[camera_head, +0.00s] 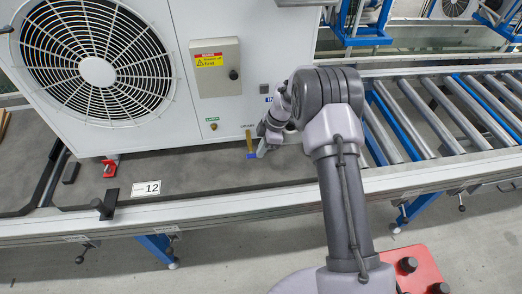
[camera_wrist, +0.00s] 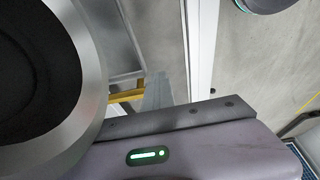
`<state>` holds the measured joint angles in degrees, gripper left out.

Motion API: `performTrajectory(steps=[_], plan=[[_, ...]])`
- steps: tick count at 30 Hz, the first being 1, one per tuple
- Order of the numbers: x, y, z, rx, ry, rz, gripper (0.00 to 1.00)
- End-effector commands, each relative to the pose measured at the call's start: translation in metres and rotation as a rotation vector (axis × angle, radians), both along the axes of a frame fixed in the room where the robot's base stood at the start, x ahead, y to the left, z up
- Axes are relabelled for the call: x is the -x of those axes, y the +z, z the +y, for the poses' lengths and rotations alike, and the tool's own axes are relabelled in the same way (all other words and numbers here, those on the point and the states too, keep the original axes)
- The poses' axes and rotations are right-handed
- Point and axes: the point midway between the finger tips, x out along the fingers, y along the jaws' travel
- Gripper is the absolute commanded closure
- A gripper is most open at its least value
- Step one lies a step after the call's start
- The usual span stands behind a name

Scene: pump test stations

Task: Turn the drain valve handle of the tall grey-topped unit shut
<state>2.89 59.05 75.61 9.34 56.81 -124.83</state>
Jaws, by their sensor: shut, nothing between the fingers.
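A large white unit (camera_head: 228,22) with a fan stands on the conveyor line; its top is out of view, so I cannot see whether it is grey. At its lower right, a thin upright yellow piece (camera_head: 249,139) with a blue part (camera_head: 252,156) at its foot looks like the valve handle. My gripper (camera_head: 262,151) is shut and empty, just right of this piece; I cannot tell whether they touch. A yellow bar (camera_wrist: 126,96) shows in the wrist view, partly hidden by my own arm parts.
A control box (camera_head: 216,66) with a yellow label is on the unit's front. A roller conveyor (camera_head: 445,110) runs off to the right.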

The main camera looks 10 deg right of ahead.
Motion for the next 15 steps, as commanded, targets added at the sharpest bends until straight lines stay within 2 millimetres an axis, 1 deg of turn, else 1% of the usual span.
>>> performTrajectory(steps=[1,4,13,15], plan=[[0.006,-0.009,-0.003,0.007,0.004,0.013,1.0],[0.005,-0.006,-0.003,0.007,0.004,0.013,1.0],[0.004,0.012,-0.002,0.005,0.003,0.01,1.0],[0.004,0.02,-0.002,0.004,0.002,0.011,1.0]])
